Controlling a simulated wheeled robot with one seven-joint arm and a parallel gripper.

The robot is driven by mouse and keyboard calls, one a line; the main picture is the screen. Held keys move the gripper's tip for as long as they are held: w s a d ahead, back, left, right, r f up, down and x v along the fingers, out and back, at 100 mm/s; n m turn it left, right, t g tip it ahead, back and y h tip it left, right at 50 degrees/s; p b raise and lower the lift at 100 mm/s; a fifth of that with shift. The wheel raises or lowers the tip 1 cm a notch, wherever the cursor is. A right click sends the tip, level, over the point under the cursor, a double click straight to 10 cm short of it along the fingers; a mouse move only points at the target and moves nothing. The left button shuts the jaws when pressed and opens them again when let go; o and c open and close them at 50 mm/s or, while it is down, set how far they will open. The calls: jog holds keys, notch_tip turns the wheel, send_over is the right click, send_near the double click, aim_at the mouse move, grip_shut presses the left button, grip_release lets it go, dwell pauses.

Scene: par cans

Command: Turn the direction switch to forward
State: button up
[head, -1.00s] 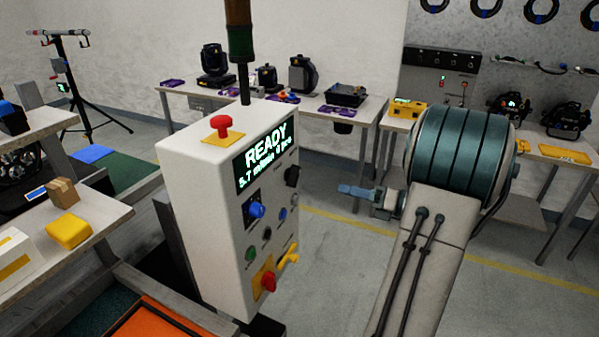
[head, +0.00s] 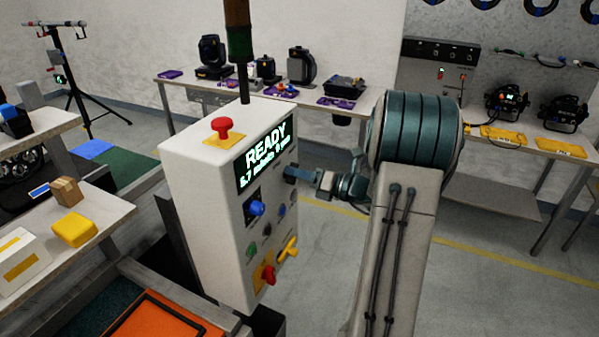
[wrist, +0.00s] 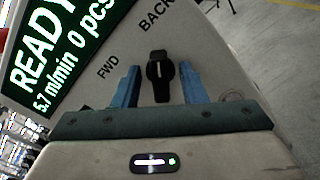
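The direction switch (wrist: 160,76) is a black knob with a white mark, seen in the wrist view on the white control box (head: 205,200). Its handle stands upright in the picture, aimed towards the BACK label (wrist: 155,17); the FWD label (wrist: 107,67) lies to its upper left. My gripper (wrist: 160,86) is open, with one blue finger on each side of the knob and a visible gap on both sides. In the head view my gripper (head: 296,173) is at the box's right edge and hides the switch.
The box's screen (head: 264,158) reads READY. The panel below carries a blue knob (head: 256,208), small buttons, a red knob (head: 268,275) and a yellow lever (head: 288,249). A red mushroom button (head: 222,127) is on top.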

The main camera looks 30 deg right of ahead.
grip_shut()
jog(key=shift+f+n+b, duration=0.1)
jog(key=shift+n+b, duration=0.3)
jog(key=shift+b, duration=0.15)
jog(key=n+b, duration=0.7)
jog(key=b, duration=0.2)
jog(key=n+b, duration=0.8)
jog(key=b, duration=0.1)
jog(key=shift+s+a, duration=0.15)
jog(key=shift+a, duration=0.05)
jog(key=shift+b, duration=0.4)
